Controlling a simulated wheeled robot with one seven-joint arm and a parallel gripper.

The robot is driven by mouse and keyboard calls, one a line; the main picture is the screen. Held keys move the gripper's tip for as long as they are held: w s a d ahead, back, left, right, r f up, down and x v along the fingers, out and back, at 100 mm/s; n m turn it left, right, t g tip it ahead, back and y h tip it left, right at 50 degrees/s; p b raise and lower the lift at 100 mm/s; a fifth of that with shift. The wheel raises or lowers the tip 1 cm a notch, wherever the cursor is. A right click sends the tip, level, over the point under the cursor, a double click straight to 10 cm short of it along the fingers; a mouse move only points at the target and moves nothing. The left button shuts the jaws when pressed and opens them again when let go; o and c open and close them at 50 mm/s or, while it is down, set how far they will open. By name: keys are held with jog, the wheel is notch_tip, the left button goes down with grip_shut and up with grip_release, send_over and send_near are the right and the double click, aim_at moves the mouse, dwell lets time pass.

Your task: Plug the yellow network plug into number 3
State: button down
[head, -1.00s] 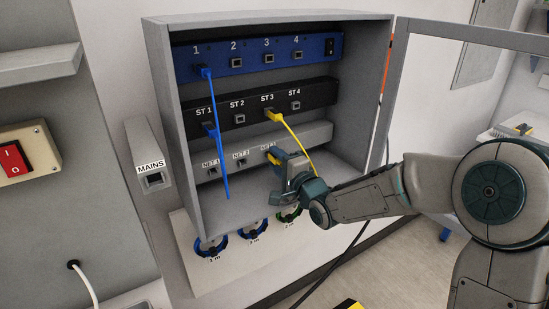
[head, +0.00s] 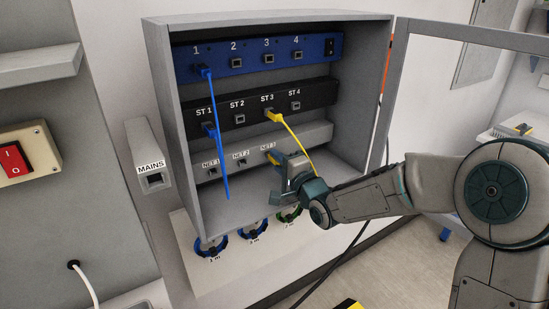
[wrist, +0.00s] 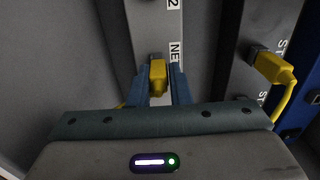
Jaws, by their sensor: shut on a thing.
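My gripper (head: 281,163) is shut on a yellow network plug, in front of the NET 3 socket on the grey bottom strip. In the wrist view the plug (wrist: 157,76) sits between the blue fingers (wrist: 157,88), its tip at the strip's socket. I cannot tell how deep it sits. Another yellow plug (head: 274,116) is in ST 3 on the black strip; a yellow cable (head: 301,138) hangs from it towards my gripper. It also shows in the wrist view (wrist: 273,68). Socket 3 (head: 269,59) on the blue panel (head: 218,60) is empty.
The grey cabinet (head: 158,100) has side walls around the strips. Its open door frame (head: 397,75) stands at the right, above my arm. Coiled cables (head: 211,248) hang below.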

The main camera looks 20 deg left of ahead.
jog(key=shift+s+d, duration=0.1)
jog(key=shift+p+v, duration=0.55)
jog(key=shift+v, duration=1.8)
